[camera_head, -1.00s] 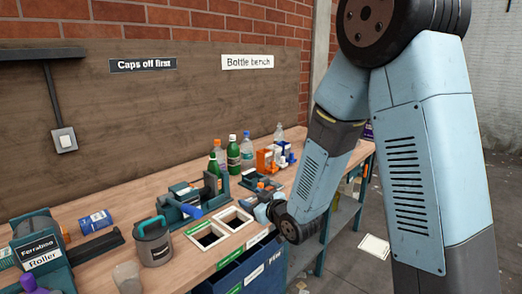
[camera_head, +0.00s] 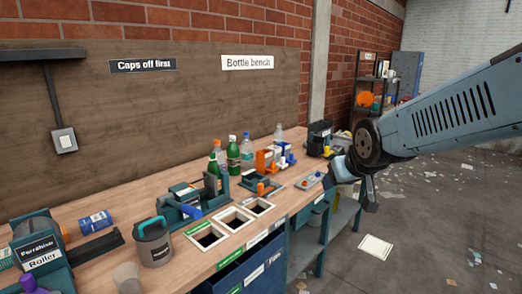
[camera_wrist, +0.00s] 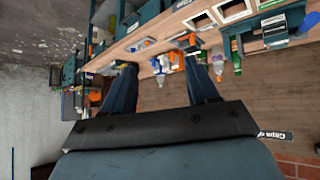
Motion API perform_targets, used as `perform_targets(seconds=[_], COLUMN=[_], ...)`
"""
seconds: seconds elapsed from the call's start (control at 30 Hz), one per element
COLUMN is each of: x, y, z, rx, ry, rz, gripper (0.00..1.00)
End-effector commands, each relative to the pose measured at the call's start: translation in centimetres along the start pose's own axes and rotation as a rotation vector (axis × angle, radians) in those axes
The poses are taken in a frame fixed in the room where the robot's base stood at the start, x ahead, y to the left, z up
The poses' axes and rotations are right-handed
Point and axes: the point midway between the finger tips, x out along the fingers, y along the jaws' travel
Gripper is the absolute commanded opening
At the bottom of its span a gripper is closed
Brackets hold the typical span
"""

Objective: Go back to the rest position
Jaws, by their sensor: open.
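My gripper (camera_head: 358,186) is off the right front edge of the bench (camera_head: 150,193) in the head view, hanging above the floor. In the wrist view my gripper (camera_wrist: 162,76) has two dark blue fingers spread wide apart, with nothing held between them. The bench and its bottles show beyond the fingers there, rotated in the picture. No rest position is marked in either view.
Several bottles (camera_head: 233,155) stand at the back of the bench. A teal clamp device (camera_head: 185,205), square framed openings (camera_head: 232,218), a grey can (camera_head: 153,243) and a roller machine (camera_head: 42,252) line the bench. A shelf rack (camera_head: 374,95) stands behind.

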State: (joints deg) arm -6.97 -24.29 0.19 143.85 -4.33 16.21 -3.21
Motion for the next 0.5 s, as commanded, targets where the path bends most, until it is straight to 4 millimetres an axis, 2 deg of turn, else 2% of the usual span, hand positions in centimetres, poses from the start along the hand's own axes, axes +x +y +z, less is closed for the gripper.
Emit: perform_targets(seconds=[0.03,0.3,0.5], x=[-1.6,-8.9,-12.2], y=[0.6,1.8,1.7], z=[0.7,5.7,8.3], rx=[0.026,0.156,0.213], ry=[-0.023,-0.187,-0.264], rz=[0.011,0.034,0.035], gripper=[0.59,0.59,0.59])
